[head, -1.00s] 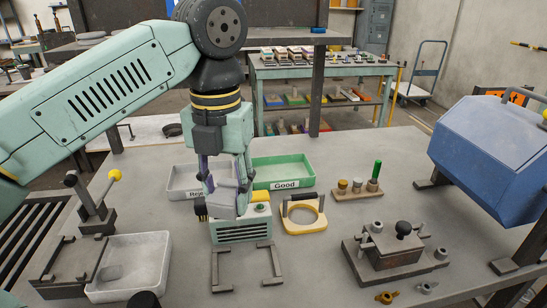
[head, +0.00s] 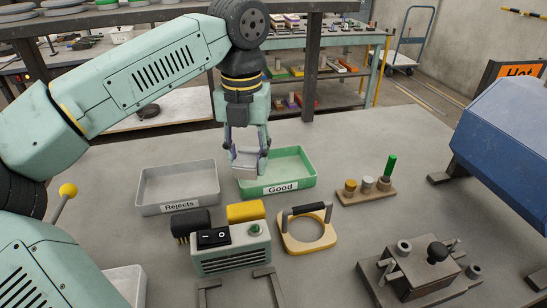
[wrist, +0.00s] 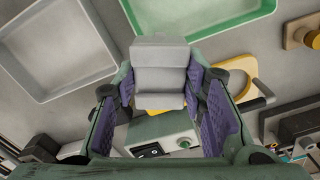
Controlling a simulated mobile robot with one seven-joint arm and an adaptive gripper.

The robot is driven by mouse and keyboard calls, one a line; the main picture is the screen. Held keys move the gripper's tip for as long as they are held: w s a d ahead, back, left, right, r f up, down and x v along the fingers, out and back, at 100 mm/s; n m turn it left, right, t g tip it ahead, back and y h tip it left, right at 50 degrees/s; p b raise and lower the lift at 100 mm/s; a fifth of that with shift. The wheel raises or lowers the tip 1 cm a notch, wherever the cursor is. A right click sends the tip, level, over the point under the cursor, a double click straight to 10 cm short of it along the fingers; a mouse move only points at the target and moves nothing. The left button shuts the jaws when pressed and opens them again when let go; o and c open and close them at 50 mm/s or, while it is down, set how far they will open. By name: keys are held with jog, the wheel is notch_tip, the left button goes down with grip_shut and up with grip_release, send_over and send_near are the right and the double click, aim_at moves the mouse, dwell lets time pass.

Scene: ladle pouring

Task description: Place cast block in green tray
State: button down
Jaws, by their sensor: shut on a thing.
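The grey cast block (head: 247,160) is held between the fingers of my gripper (head: 249,150). In the wrist view the block (wrist: 160,70) sits between the purple finger pads. The green tray (head: 303,164), labelled Good, lies behind and to the right of the block in the head view. The block overlaps the tray's left part in that view; its height above the tray is hard to tell. In the wrist view the green tray (wrist: 208,28) lies beyond the block at the top, and the block appears clear of it.
The grey Rejects tray (head: 165,208) stands left of the green tray. A green switch box (head: 232,256), dark brush (head: 190,222) and yellow block (head: 245,211) are in front. A yellow ring with a handle (head: 305,242) and a peg stand (head: 366,193) are to the right.

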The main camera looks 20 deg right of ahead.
jog(key=p, duration=0.2)
send_over(274, 175)
jog(key=shift+w+f+b, duration=0.1)
jog(key=shift+f+b, duration=0.6)
jog(key=shift+f, duration=0.1)
jog(key=shift+f+b, duration=2.05)
jog(key=shift+f, duration=0.85)
jog(key=c, duration=1)
grip_release()
notch_tip(274, 175, up, 12)
jog(key=shift+r, duration=0.25)
